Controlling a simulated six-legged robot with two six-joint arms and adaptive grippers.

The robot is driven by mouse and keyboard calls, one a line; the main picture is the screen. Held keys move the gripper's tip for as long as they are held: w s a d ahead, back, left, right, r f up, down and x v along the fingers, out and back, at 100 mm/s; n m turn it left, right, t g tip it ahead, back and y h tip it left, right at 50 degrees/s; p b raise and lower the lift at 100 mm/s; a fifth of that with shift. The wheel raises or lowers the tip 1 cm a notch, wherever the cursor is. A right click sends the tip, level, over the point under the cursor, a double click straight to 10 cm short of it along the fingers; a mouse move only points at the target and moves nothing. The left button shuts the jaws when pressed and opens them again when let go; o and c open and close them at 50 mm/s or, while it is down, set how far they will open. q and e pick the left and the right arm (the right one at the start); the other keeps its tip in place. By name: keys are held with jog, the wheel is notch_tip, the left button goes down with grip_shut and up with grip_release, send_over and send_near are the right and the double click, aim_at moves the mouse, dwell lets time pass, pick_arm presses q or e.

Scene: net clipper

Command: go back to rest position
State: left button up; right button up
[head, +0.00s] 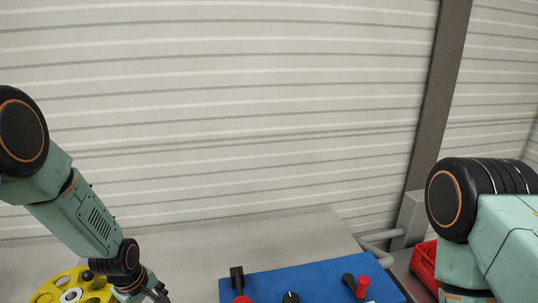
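My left arm comes in from the left and reaches down to the bottom edge. Only the dark upper part of my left gripper (157,292) shows there, and its fingertips are cut off, so I cannot tell whether it is open or shut. It is beside a yellow wheel-like part (72,290) on its left. My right arm shows at the right edge, and its gripper is out of view below.
A blue board (320,282) lies on the grey table (220,245), with black and red pieces (362,287) on it. A red bin (424,262) stands by my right arm. A ribbed wall (230,120) and a dark post (440,90) are behind.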

pick_arm(q)
jog(key=s+f+m+b, duration=0.1)
jog(key=f, duration=0.1)
jog(key=s+d+f+m+b, duration=0.1)
jog(key=s+f, duration=0.1)
jog(key=s+d+f+m, duration=0.1)
jog(key=s+f+m, duration=0.1)
jog(key=shift+d+t+b, duration=0.2)
jog(key=shift+t+b, duration=0.1)
jog(key=shift+b, duration=0.1)
jog(key=s+d+f+m+g+b, duration=0.1)
jog(key=s+f+m+b, duration=0.3)
jog(key=s+f+b, duration=0.5)
jog(key=s+d+f+m+g+b, duration=0.2)
jog(key=s+f+b, duration=0.7)
jog(key=s, duration=1)
notch_tip(320, 180, down, 4)
jog(key=shift+s+d+m+b, duration=0.25)
jog(key=shift+d+m+b, duration=0.15)
jog(key=shift+m, duration=0.7)
